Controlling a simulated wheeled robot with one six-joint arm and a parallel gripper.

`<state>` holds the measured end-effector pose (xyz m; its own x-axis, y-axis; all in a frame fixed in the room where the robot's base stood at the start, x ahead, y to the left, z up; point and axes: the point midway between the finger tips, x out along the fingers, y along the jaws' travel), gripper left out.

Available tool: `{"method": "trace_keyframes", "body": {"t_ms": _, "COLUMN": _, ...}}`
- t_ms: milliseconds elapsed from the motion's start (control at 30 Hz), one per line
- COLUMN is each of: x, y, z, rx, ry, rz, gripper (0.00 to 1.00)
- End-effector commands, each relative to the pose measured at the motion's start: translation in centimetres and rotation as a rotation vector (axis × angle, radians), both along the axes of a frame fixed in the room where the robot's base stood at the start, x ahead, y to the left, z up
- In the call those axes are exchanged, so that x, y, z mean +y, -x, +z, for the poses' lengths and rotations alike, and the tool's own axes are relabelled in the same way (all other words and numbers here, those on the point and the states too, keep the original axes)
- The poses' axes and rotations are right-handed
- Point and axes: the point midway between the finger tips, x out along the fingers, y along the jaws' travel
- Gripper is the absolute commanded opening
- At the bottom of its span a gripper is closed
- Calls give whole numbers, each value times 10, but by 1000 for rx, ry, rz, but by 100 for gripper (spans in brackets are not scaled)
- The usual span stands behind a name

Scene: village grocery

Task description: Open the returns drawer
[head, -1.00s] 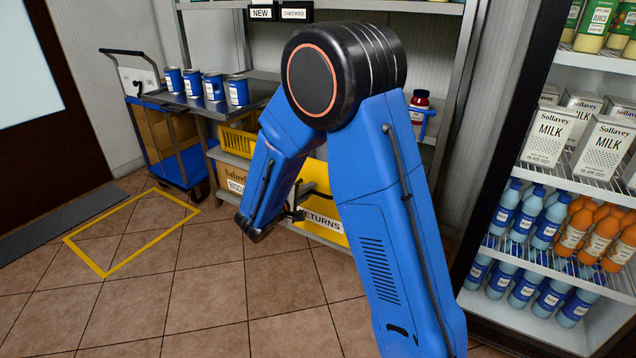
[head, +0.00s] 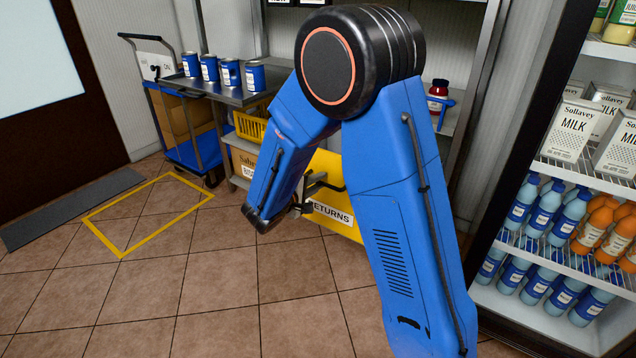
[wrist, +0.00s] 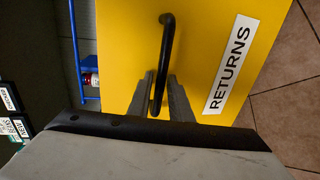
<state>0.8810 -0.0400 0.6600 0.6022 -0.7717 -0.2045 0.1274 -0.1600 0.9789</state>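The returns drawer is yellow with a white "RETURNS" label (head: 331,213), low on the shelf unit in the head view, partly hidden behind my arm. The wrist view shows its yellow front (wrist: 215,40) close up, with a black bar handle (wrist: 166,38). My gripper (wrist: 161,88) has one finger on each side of the handle, with hardly any gap, and looks shut on it. In the head view my gripper (head: 300,208) is at the drawer front, mostly hidden by my arm. How far out the drawer stands is hard to tell.
A blue cart (head: 190,150) with a box stands left of the shelf unit. Blue cans (head: 208,68) stand on a grey surface near it. A stocked fridge (head: 570,200) is on the right. The tiled floor in front is clear, with a yellow outlined square (head: 150,215).

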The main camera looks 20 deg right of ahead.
Motion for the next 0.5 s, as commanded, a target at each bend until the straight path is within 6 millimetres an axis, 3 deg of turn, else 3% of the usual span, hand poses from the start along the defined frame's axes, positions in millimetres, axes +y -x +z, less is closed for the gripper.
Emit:
{"method": "trace_keyframes", "body": {"t_ms": 167, "x": 7, "y": 5, "z": 2, "rx": 0, "ry": 0, "rz": 1, "gripper": 19}}
{"method": "trace_keyframes", "body": {"t_ms": 500, "x": 49, "y": 37, "z": 13, "rx": -1, "ry": -1, "rz": 4, "gripper": 19}}
